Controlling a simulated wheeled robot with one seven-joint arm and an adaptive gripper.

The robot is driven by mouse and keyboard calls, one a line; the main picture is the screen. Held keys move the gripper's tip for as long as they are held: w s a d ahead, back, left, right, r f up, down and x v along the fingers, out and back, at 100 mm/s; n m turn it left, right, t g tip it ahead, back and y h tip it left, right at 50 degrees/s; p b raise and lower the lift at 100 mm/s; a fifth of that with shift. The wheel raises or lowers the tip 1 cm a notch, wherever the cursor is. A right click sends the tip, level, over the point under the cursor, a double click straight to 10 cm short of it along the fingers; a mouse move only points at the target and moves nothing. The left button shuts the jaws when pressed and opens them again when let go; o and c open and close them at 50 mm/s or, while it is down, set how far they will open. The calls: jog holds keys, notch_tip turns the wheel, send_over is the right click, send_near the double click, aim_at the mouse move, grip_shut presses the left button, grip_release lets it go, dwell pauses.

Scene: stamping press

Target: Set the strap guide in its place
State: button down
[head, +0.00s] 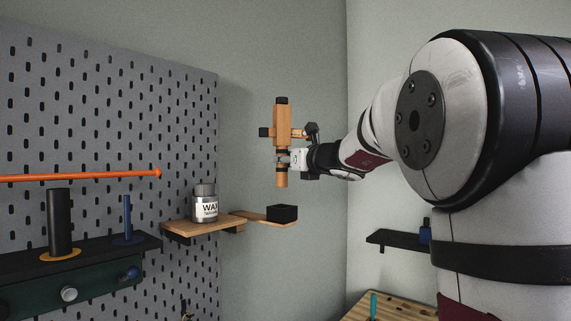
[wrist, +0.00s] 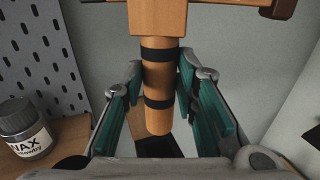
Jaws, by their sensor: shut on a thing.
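The strap guide, as I take it, is an orange-tan wooden tool (head: 283,125) with a black cap, a side arm and black bands on its round lower handle. In the head view it hangs upright in the air. My gripper (head: 284,160) is shut on the handle from the right. In the wrist view the teal-padded fingers (wrist: 160,88) flank the banded handle (wrist: 160,75). Below the tool in the head view, a black square holder (head: 283,214) sits on a small wooden shelf (head: 252,216). The handle's lower end is clear of it. The holder's inside is hidden.
A wax jar (head: 205,203) stands on the wooden shelf to the left; it also shows in the wrist view (wrist: 24,130). A grey pegboard (head: 120,130) carries an orange rod (head: 80,176) and a dark shelf (head: 100,256) with upright cylinders. The air around the tool is free.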

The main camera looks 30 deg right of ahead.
aim_at(285, 175)
jog(key=shift+r+h+b, duration=0.1)
jog(key=shift+h+b, duration=0.2)
jog(key=shift+b, duration=0.15)
notch_tip(285, 175, down, 2)
jog(key=shift+w+f+b, duration=0.15)
jog(key=shift+f+b, duration=0.1)
jog(key=shift+b, duration=0.65)
jog(key=shift+f+b, duration=0.75)
jog(key=shift+f, duration=0.25)
jog(key=shift+s, duration=0.2)
jog(key=shift+f+b, duration=2)
jog(key=shift+f, duration=0.25)
jog(key=c, duration=1.2)
grip_release()
